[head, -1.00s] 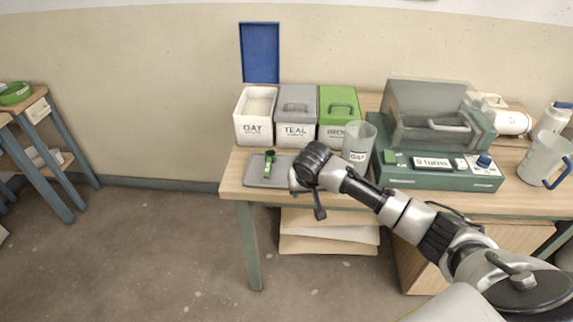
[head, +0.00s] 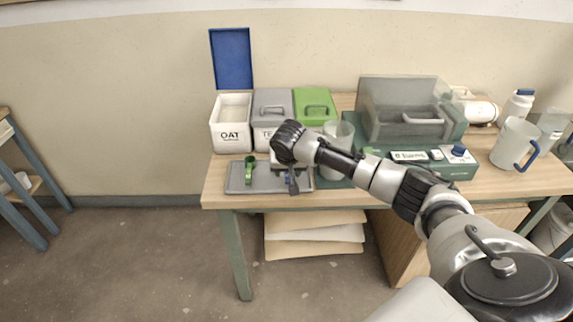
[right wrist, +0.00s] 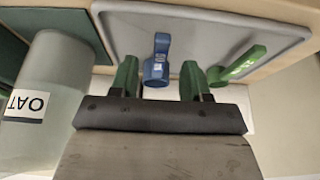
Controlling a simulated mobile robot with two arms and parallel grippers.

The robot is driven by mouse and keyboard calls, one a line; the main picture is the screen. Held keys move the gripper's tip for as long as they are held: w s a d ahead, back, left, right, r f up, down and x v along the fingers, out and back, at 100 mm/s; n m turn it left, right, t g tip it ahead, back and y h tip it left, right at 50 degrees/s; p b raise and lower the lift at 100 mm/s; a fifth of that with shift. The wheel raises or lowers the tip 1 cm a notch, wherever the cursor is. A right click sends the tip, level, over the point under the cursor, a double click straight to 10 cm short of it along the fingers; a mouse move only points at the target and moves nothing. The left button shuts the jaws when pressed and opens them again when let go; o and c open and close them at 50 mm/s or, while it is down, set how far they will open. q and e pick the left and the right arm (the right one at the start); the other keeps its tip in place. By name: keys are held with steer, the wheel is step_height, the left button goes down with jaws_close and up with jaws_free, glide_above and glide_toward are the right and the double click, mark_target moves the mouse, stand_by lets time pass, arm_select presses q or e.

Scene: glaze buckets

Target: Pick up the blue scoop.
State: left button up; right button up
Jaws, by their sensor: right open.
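The blue scoop (right wrist: 157,60) lies on a grey tray (right wrist: 120,22) in the right wrist view. Nothing is held between the fingers. In the head view my right gripper (head: 291,178) is over the right part of the grey tray (head: 234,184), and the blue scoop is hidden behind the hand and wrist there. My left gripper is not in view.
A green scoop (head: 250,170) lies on the tray's left part, close beside the right finger in the wrist view (right wrist: 240,62). A clear OAT cup (right wrist: 40,105) stands close by. Behind the tray are an open OAT bin (head: 231,125), a grey bin (head: 272,105) and a green bin (head: 315,105).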

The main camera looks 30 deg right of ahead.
steer(key=x, duration=0.4)
steer(key=shift+s+a+f, duration=0.1)
steer(key=shift+s+f, duration=0.05)
steer(key=shift+f, duration=0.05)
jaws_close()
steer(key=shift+r, duration=0.1)
step_height(320, 180, up, 10)
steer(key=shift+f, duration=0.1)
steer(key=r+p, duration=0.2)
step_height(320, 180, up, 6)
steer(key=p, duration=0.8)
glide_above(287, 176)
steer(key=shift+r+b, duration=0.1)
steer(key=shift+b, duration=0.2)
